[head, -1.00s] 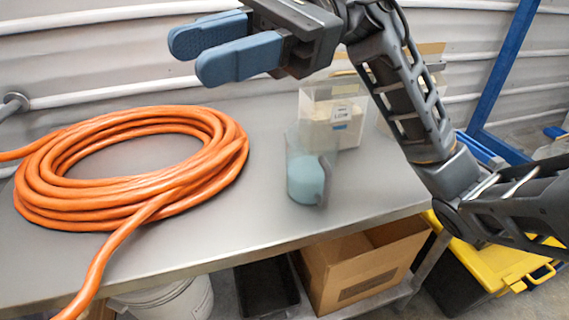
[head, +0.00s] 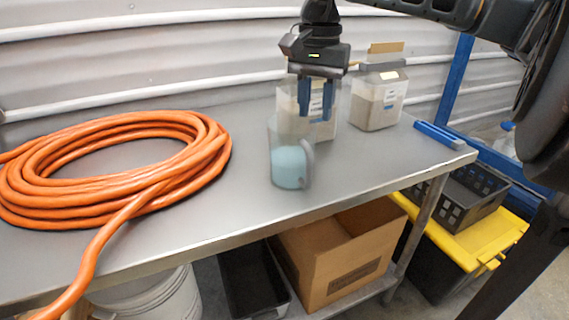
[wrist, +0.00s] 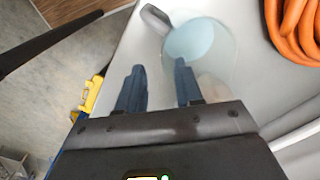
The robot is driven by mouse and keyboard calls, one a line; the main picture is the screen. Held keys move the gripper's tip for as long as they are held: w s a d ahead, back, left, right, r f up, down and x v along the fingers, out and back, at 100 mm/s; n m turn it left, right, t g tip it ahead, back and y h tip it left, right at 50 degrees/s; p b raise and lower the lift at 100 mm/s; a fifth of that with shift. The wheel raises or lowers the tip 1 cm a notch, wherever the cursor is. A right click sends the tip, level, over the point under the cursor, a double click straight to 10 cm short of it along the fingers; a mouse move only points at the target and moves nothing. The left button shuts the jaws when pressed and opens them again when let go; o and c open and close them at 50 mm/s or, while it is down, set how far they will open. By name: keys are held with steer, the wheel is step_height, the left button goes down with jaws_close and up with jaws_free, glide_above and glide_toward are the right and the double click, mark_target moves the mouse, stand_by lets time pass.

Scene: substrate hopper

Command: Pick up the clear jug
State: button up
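The clear jug (head: 290,155) stands upright on the metal table (head: 216,208), with pale blue contents in its lower part and a grey handle on its right side. It also shows in the wrist view (wrist: 195,42), beyond the fingertips, with its handle toward the upper left. My gripper (head: 316,112) points down with its blue fingers apart and empty. In the head view it appears above and slightly right of the jug. In the wrist view the fingers (wrist: 160,70) are spread, and the jug is apart from them.
A thick orange hose coil (head: 115,165) lies on the table to the left. Clear bins (head: 378,100) with pale contents stand behind and right of the jug. Below are a cardboard box (head: 335,255) and a yellow-lidded bin (head: 470,240). The table before the jug is clear.

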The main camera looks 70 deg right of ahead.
mark_target(313, 140)
steer(key=shift+w+f+p, duration=0.15)
steer(key=shift+f+p, duration=0.5)
steer(key=shift+f, duration=3.1)
jaws_close()
